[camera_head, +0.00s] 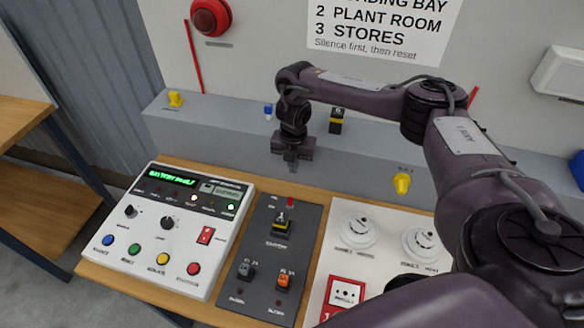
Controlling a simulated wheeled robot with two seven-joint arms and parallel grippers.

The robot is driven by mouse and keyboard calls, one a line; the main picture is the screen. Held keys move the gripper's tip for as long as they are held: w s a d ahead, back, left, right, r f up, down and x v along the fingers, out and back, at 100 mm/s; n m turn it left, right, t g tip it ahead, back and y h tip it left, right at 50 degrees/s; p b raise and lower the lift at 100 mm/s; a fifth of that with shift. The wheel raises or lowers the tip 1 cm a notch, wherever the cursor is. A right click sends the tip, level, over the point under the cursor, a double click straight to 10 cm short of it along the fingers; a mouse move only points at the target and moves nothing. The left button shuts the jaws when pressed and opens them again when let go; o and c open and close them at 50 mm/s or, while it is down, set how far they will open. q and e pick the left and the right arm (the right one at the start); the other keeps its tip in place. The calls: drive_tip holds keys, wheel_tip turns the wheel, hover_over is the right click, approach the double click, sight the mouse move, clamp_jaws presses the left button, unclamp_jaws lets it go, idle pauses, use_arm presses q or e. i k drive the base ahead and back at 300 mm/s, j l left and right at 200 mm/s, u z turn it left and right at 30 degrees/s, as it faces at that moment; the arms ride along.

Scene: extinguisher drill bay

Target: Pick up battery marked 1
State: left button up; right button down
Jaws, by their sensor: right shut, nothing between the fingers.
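My right gripper (292,167) points down above the back edge of the wooden table, with its fingers shut and empty. A black block with a yellow mark (336,121), possibly a battery, stands on the grey ledge, right of and beyond the gripper. Another black and yellow block (281,223) sits in the upper part of the dark panel (259,256), below the gripper in the picture. I cannot read a number on either block, so I cannot tell which is marked 1. My left gripper is not in view.
A white control box (165,229) with buttons and a lit green display stands left of the dark panel. A white board (340,240) with round detectors and a red call point (345,293) lies right. The grey ledge (215,120) holds small yellow and blue items.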

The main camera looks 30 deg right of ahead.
sight(280, 221)
drive_tip(key=k+j, duration=1.2)
drive_tip(key=k, duration=0.05)
